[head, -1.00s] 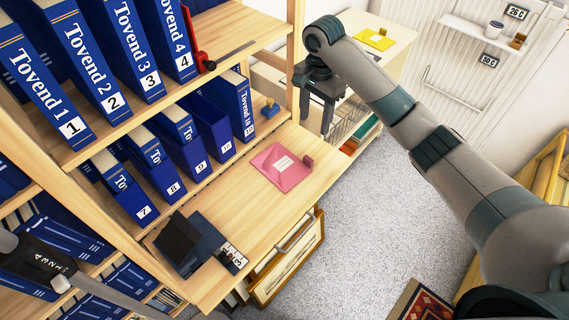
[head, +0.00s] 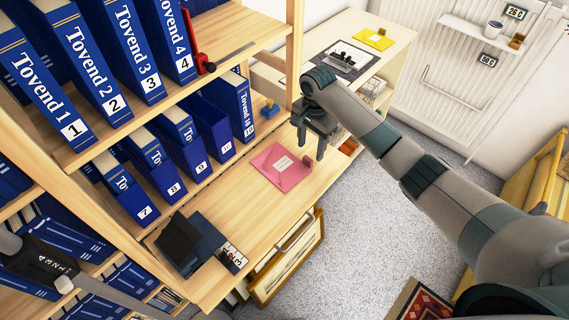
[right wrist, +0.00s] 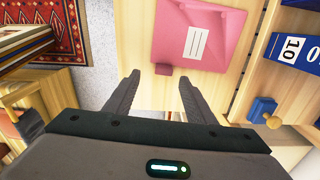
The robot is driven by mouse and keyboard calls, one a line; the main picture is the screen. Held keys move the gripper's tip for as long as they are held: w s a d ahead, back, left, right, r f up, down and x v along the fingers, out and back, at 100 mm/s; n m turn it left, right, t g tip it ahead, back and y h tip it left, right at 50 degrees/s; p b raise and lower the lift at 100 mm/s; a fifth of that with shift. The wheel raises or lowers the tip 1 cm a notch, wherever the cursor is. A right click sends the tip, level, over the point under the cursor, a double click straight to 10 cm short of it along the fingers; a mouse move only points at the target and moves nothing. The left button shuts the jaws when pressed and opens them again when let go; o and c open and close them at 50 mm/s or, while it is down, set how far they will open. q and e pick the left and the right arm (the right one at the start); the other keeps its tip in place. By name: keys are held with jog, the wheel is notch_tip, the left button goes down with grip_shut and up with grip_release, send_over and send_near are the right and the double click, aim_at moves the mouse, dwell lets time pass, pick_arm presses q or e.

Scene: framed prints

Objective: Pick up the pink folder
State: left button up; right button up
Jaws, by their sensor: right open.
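The pink folder (head: 281,167) lies flat on the wooden desk shelf in the head view, with a white label and a small darker pink tab on its right edge. In the right wrist view the folder (right wrist: 197,38) is at the top, its tab (right wrist: 163,70) pointing down between my fingers. My right gripper (head: 312,152) is open and empty, just right of the folder and apart from it. Its two fingers (right wrist: 160,90) show spread in the right wrist view. Part of my left arm shows at the lower left of the head view; its fingertips cannot be made out clearly.
Numbered blue binders (head: 150,158) stand in rows behind and left of the folder. A blue stamp with a wooden knob (right wrist: 262,110) is near the folder. A dark box (head: 181,240) sits at the front left. A yellow folder (head: 373,39) lies on the far cabinet.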

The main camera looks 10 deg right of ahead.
aim_at(308, 159)
jog(key=shift+f, duration=0.3)
jog(key=shift+f, duration=0.1)
jog(key=shift+w+a+f+p, duration=0.1)
jog(key=shift+w+f+p, duration=0.05)
jog(key=shift+f+p, duration=0.3)
jog(key=f, duration=0.3)
jog(key=shift+w+p, duration=0.2)
jog(key=shift+p, duration=0.15)
jog(key=shift+f, duration=0.55)
jog(key=c, duration=1.2)
